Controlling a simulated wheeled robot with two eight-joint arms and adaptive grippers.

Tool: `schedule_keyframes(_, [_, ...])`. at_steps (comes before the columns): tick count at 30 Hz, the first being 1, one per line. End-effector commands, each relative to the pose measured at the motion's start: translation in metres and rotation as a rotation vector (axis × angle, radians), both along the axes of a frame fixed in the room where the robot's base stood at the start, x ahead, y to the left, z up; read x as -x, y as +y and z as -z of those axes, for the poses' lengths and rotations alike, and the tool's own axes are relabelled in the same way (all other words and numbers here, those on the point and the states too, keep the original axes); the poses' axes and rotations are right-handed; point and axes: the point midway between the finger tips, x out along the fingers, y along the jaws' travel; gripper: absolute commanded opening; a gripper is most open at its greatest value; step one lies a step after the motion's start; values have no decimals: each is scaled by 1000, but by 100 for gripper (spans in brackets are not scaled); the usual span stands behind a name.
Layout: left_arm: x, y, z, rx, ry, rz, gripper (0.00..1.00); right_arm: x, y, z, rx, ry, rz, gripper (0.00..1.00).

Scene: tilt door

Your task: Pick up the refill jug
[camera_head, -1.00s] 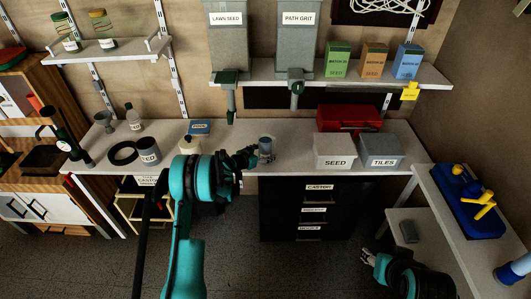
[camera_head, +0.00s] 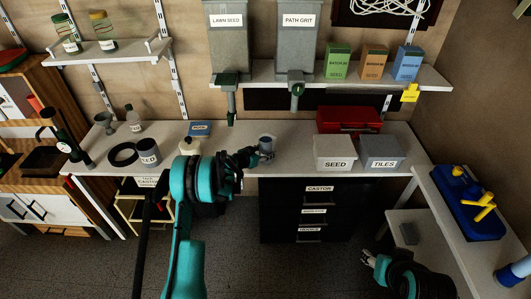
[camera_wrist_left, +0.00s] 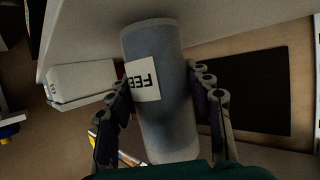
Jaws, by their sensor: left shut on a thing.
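The refill jug appears to be the grey-blue cylinder (camera_head: 266,143) at the front edge of the workbench, left of the SEED bin. In the left wrist view the cylinder (camera_wrist_left: 160,95) fills the middle and has a white label, upside down, of which "FEE" shows. My left gripper (camera_head: 255,156) is shut on it from the left; in the wrist view its fingers (camera_wrist_left: 165,90) press on both sides. I cannot tell whether its base touches the bench. My right gripper (camera_head: 369,259) is low at the right, apart from everything, its fingers too small to read.
Two dispensers (camera_head: 228,45) hang above. Dark drawers (camera_head: 310,210) stand below.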

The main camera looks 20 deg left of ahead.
Motion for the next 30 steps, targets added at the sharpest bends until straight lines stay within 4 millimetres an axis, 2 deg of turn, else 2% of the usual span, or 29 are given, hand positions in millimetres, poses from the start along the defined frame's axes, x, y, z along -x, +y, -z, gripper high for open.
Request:
schedule_keyframes(5, [0, 0, -34, 1, -1, 0, 8, 0, 0, -16, 0, 0, 0, 46])
schedule_keyframes(15, [65, -39, -78, 0, -1, 1, 8, 0, 0, -37, 0, 0, 0, 46])
schedule_keyframes(22, [93, -55, -96, 1, -1, 0, 8, 0, 0, -44, 0, 0, 0, 46])
schedule_keyframes(30, [100, -59, -100, 1, -1, -1, 8, 0, 0, -45, 0, 0, 0, 46])
